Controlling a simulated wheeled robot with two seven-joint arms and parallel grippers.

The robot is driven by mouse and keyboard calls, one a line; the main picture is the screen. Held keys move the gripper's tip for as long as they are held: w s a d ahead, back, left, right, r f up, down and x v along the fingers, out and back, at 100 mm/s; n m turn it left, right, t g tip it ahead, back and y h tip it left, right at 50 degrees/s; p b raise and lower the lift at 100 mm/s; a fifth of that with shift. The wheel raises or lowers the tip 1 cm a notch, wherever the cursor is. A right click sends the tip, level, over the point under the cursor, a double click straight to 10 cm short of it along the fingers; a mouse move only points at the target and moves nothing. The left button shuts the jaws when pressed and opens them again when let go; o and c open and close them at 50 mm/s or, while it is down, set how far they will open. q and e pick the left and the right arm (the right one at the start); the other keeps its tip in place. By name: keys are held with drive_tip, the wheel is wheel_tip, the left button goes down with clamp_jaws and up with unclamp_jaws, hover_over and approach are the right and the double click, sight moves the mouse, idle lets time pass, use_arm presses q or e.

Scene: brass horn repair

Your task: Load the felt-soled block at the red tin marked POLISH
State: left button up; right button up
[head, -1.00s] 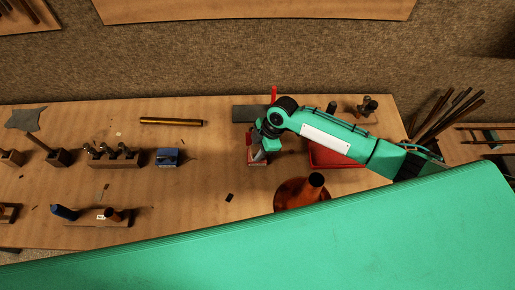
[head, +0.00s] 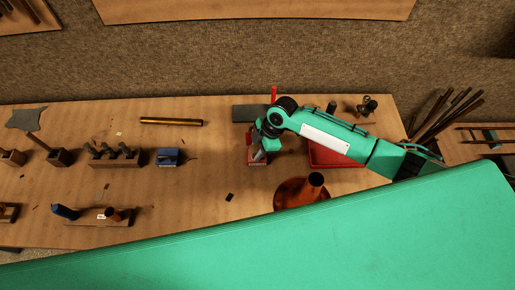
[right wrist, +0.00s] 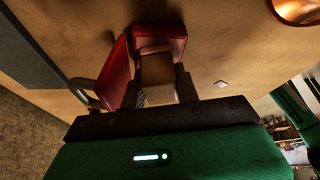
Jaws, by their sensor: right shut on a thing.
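My right gripper (head: 262,154) is over the red tin (head: 252,160) on the bench in the head view. In the right wrist view the gripper (right wrist: 161,88) is shut on a brownish block (right wrist: 157,62), which sits between the fingers. The red tin (right wrist: 172,35) shows right behind the block, and a red panel with a dark edge (right wrist: 114,72) stands beside it. The block is at the tin; I cannot tell whether it touches. Its felt sole and any POLISH lettering are hidden. My left gripper is not in view.
A grey slab (head: 247,113) lies behind the tin. A red tray (head: 330,156) is partly under my right arm. A copper bell flare (head: 301,192) stands to the front right. A blue block (head: 168,157) and a brass tube (head: 171,121) lie to the left, with clear bench between.

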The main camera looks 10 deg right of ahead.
sight(257, 148)
idle(0.3)
wheel_tip(257, 148, up, 7)
drive_tip(key=p, duration=0.6)
idle(0.4)
idle(0.5)
